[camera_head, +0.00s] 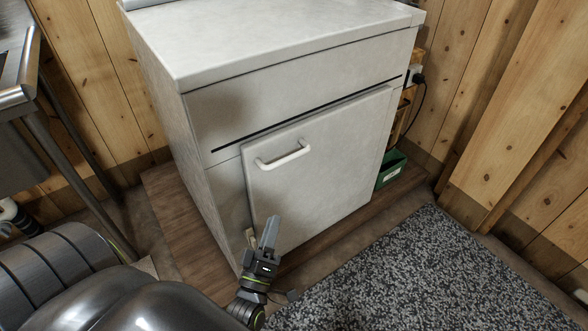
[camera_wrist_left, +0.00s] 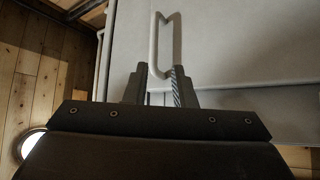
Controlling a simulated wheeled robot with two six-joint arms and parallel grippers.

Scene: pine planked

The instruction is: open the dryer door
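The dryer is a pale grey-white cabinet (camera_head: 225,112) with a square front door (camera_head: 325,172) that looks shut. A pale bar handle (camera_head: 283,156) sits near the door's upper left corner. My left gripper (camera_head: 262,232) is in front of the door's lower left part, below the handle in the head view. In the left wrist view the handle (camera_wrist_left: 164,45) lies ahead, lined up with the gap between the fingers of my left gripper (camera_wrist_left: 160,85). The fingers are apart, and I see no clear contact with the handle. My right gripper is not in view.
A speckled grey rug (camera_head: 430,270) covers the floor at front right. A green box (camera_head: 391,168) stands right of the dryer, near a plugged-in black cord (camera_head: 418,100). A metal table frame (camera_head: 50,140) stands at the left. Pine walls enclose the corner.

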